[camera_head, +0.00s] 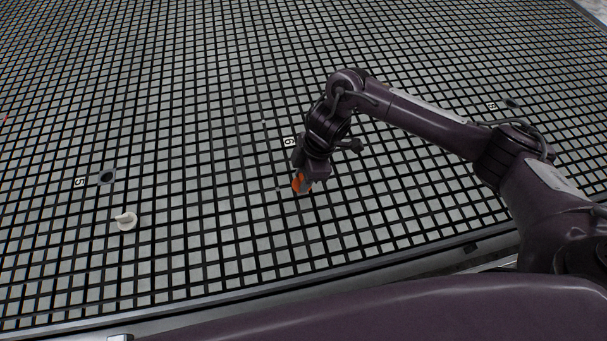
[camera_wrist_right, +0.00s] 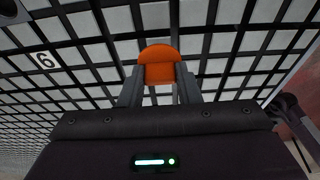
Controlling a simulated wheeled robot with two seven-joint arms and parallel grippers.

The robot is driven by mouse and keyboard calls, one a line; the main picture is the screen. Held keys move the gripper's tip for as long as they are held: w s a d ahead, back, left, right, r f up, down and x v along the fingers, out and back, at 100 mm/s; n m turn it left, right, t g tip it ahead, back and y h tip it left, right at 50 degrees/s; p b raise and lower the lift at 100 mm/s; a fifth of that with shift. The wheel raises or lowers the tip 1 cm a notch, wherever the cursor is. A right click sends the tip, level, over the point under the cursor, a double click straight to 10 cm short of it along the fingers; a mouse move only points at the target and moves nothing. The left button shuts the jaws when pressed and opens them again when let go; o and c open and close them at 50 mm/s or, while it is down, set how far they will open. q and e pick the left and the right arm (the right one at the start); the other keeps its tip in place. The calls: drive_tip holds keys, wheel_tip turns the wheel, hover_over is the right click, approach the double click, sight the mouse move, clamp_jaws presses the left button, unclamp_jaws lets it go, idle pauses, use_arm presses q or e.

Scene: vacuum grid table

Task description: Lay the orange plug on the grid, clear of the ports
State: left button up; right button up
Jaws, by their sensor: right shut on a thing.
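The orange plug (camera_head: 297,182) is between the fingers of my right gripper (camera_head: 301,186), close to the label 6 in the head view. In the right wrist view the orange plug (camera_wrist_right: 159,66) sits between the two grey fingers of the right gripper (camera_wrist_right: 160,85), which is shut on it. I cannot tell whether the plug touches the grid. The grid table (camera_head: 225,215) has pale square tiles with dark grooves. A dark port (camera_head: 107,177) lies by the label 5 at the left. My left gripper is not in view.
A white plug-like piece (camera_head: 126,221) stands on the grid below the label 5. Another dark port (camera_head: 511,103) lies by a label at the upper right. The front table edge (camera_head: 260,277) runs below. The grid between the white piece and my right gripper is clear.

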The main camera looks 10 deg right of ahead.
drive_tip(key=shift+f+b, duration=0.35)
drive_tip(key=shift+f, duration=0.3)
drive_tip(key=o, duration=1.1)
drive_tip(key=shift+c, duration=0.2)
drive_tip(key=v, duration=0.6)
drive_tip(key=shift+w+r, duration=0.1)
drive_tip(key=shift+r, duration=0.2)
drive_tip(key=shift+d+r, duration=0.2)
drive_tip(key=shift+r, duration=0.35)
